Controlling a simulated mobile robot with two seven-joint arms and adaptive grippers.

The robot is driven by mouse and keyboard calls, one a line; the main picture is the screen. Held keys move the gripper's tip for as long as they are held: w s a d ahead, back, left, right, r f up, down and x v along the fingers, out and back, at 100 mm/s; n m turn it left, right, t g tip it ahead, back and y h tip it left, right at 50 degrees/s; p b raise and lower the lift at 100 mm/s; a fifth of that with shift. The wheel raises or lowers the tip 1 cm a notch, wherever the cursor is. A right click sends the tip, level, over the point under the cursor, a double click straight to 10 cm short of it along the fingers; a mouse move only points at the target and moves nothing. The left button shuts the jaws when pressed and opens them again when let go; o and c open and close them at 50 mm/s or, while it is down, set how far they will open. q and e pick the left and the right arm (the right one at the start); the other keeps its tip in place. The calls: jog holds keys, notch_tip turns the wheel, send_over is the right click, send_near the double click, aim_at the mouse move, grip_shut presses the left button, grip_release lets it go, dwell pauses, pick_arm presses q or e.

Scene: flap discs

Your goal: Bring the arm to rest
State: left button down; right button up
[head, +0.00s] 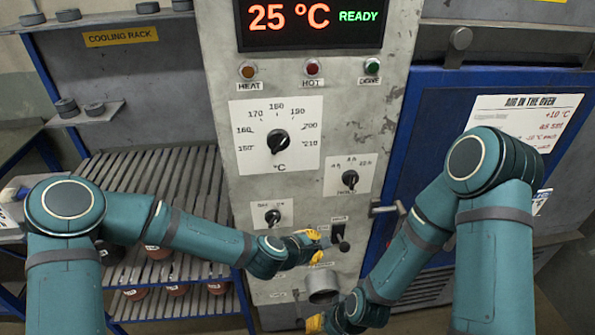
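My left arm reaches in from the left. Its gripper (318,246) has yellow-tipped fingers that look apart, with nothing seen between them. It is in front of the lower control panel, just left of a dark lever switch (338,232); whether they touch I cannot tell. My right arm comes in from the right and bends down. Its gripper (316,323) is at the bottom edge, below a grey round spout (322,289); one yellow fingertip shows, the rest is hidden or cut off.
The grey control panel (222,60) has a display (310,22) reading 25 °C READY, and several knobs. The cooling rack (165,165) at left holds dark discs and reddish pots on its shelves. A blue oven door (425,115) with a handle (384,209) stands at right.

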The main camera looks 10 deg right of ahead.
pick_arm(q)
jog(key=s+a+f+m+g+y+b, duration=0.2)
jog(key=s+a+f+m+b, duration=0.3)
jog(key=s+a+f, duration=0.3)
jog(key=s+a+f+m+g+y+b, duration=0.2)
jog(key=s+a+f+m+b, duration=0.4)
jog(key=a+f, duration=0.6)
notch_tip(320, 180, down, 4)
jog(key=s+m+g, duration=0.1)
jog(key=s+m, duration=0.1)
jog(key=shift+s+f+m, duration=0.2)
jog(key=shift+s+m, duration=0.1)
jog(key=shift+s, duration=0.1)
